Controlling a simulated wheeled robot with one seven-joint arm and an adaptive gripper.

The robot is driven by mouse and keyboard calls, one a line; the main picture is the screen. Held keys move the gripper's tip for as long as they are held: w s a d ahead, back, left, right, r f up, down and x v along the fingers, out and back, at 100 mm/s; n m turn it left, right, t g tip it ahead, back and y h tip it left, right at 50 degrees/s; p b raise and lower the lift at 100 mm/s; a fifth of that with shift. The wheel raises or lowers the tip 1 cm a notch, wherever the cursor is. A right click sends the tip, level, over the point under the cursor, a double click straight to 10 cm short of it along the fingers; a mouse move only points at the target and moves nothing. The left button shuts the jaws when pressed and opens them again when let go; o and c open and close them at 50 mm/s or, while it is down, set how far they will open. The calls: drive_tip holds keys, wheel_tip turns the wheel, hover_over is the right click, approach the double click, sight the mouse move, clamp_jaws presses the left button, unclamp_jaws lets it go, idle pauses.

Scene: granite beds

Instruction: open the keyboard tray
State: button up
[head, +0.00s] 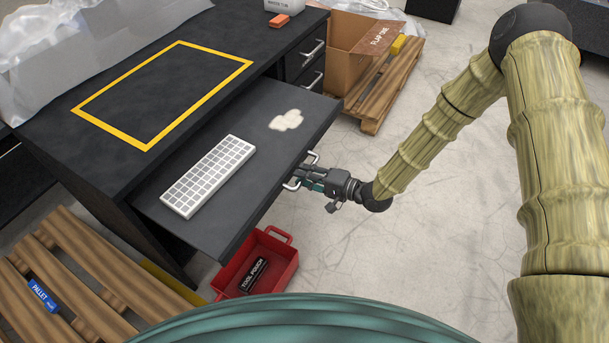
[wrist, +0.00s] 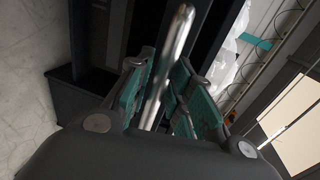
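The keyboard tray (head: 258,168) is a dark panel standing well out from under the black desk (head: 50,135). A white keyboard (head: 209,174) and a pale irregular pad (head: 286,121) lie on it. A silver bar handle (head: 291,186) is on its front edge, partly hidden by my gripper. My gripper (head: 308,175) is at the handle, reaching in from the right. In the wrist view the handle bar (wrist: 169,62) runs between the two teal-padded fingers of my gripper (wrist: 157,97), which appear closed around it.
A wooden pallet (head: 90,285) lies at lower left. A cardboard box (head: 350,55) sits on another pallet behind. The floor to the right is clear beneath my arm.

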drive_tip(key=shift+o, duration=0.4)
drive_tip(key=shift+s, duration=0.1)
drive_tip(key=v, duration=1.2)
drive_tip(key=shift+f, duration=0.1)
drive_tip(key=s+d+f+n+g+h+p, duration=0.2)
drive_tip(key=s+d+f+h+p, duration=0.25)
drive_tip(key=s, duration=0.55)
drive_tip(key=s+d+f+n+g+h+p, duration=0.15)
drive_tip(key=s+d+f+h+p, duration=0.3)
drive_tip(key=s, duration=0.65)
drive_tip(key=s+d+r+n+g+h, duration=0.1)
drive_tip(key=s+d+g+h, duration=0.2)
drive_tip(key=s+d, duration=0.3)
drive_tip(key=s+h, duration=0.1)
drive_tip(key=s, duration=0.4)
drive_tip(key=shift+r+h+p, duration=0.25)
drive_tip(key=shift+h+p, duration=0.05)
drive_tip(key=shift+h, duration=0.1)
